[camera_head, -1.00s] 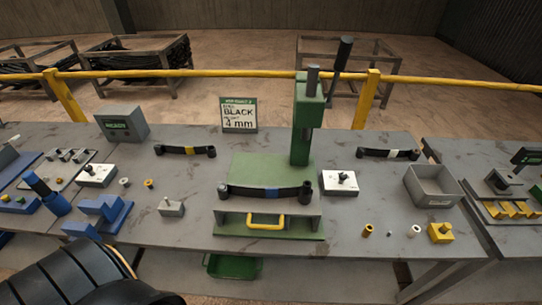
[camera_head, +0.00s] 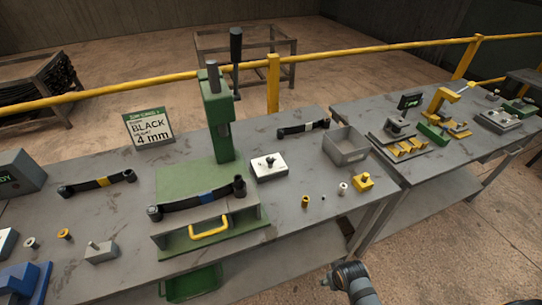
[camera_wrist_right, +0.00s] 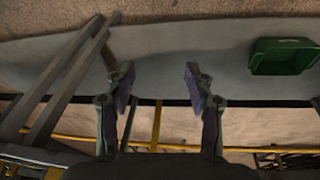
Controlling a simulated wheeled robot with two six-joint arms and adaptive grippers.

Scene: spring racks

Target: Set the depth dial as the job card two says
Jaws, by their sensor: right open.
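The job card (camera_head: 149,130) stands upright at the back of the table in the head view. Its large lines read "BLACK" and "4 mm"; the smaller print is hard to read. A white box with a dark knob on top (camera_head: 268,167) sits right of the green press (camera_head: 218,118); I cannot tell for sure that it is the depth dial, and its markings are too small to read. In the right wrist view my right gripper (camera_wrist_right: 158,88) is open and empty, with nothing between its fingers. Part of my right arm shows at the bottom of the head view. My left gripper is out of view.
A dark bar with a blue band (camera_head: 195,203) lies across the press fixture, above a yellow handle (camera_head: 209,228). A grey bin (camera_head: 346,146) and small bushings stand to the right. A green bin (camera_wrist_right: 283,56) shows in the right wrist view. A yellow rail (camera_head: 100,95) runs behind.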

